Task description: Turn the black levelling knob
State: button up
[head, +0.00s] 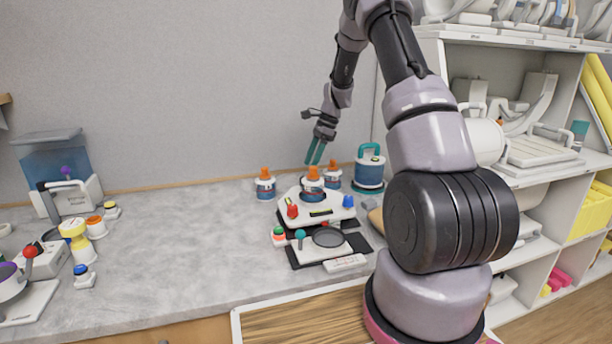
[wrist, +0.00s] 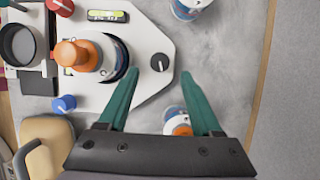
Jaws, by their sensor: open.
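The black levelling knob (wrist: 160,62), round with a white pointer line, sits on the corner of a white platform (wrist: 140,35) in the wrist view. I cannot make it out in the head view. The platform also carries a red knob (head: 292,211) and a blue knob (head: 348,201), a green level vial (wrist: 107,15), and an orange-topped blue and white weight (head: 313,184). My gripper (wrist: 147,70) is open and empty, its teal fingers spread on either side of the black knob in the picture. In the head view my gripper (head: 315,153) hangs above the back of the platform.
A teal-handled blue and white canister (head: 369,168) is at the right. A black dish (head: 329,237) lies in front. The left counter middle is clear.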

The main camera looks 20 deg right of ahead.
jog(key=shift+x, duration=2.7)
grip_shut()
